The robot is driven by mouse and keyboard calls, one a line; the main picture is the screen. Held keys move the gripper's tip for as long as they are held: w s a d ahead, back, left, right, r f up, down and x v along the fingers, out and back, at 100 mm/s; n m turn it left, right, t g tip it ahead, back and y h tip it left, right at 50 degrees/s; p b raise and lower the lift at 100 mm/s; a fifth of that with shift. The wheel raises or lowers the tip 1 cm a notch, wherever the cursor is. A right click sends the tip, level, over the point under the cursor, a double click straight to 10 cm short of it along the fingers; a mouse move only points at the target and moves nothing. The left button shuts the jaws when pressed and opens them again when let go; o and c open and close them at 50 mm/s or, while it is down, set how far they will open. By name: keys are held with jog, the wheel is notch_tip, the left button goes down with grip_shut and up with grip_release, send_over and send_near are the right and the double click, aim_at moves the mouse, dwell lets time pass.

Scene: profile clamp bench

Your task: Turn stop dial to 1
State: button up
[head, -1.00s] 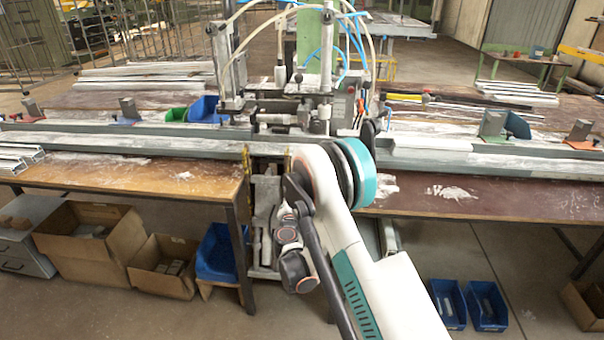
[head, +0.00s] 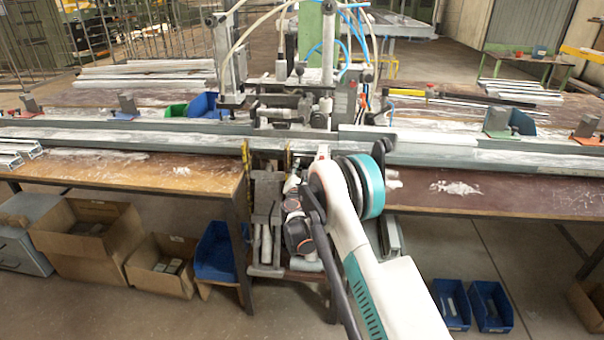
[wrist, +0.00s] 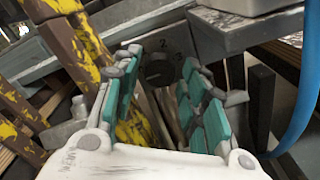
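The stop dial (wrist: 158,72) is a dark round knob on a dark plate in the wrist view. A "2" shows above it and what looks like a "3" to its right; its exact setting is too small to tell. My gripper (wrist: 178,82) is open, with its teal-padded fingers spread to the left and right of the dial in the picture. The fingers appear apart from the knob, and nothing is held. In the head view my arm hides the dial and the gripper.
The clamp machine (head: 300,110) stands over the bench. A yellow-and-black striped post (wrist: 75,50) rises close to the left finger, and a grey metal edge (wrist: 240,30) lies at upper right. A blue hose (wrist: 303,100) hangs at far right. Cardboard boxes (head: 85,245) and blue bins (head: 470,305) sit below.

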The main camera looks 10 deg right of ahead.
jog(key=shift+w+d, duration=0.2)
jog(key=shift+w, duration=0.45)
jog(key=c, duration=0.8)
jog(key=m, duration=0.5)
jog(key=shift+m, duration=0.3)
jog(key=m, duration=0.6)
jog(key=shift+f, duration=0.1)
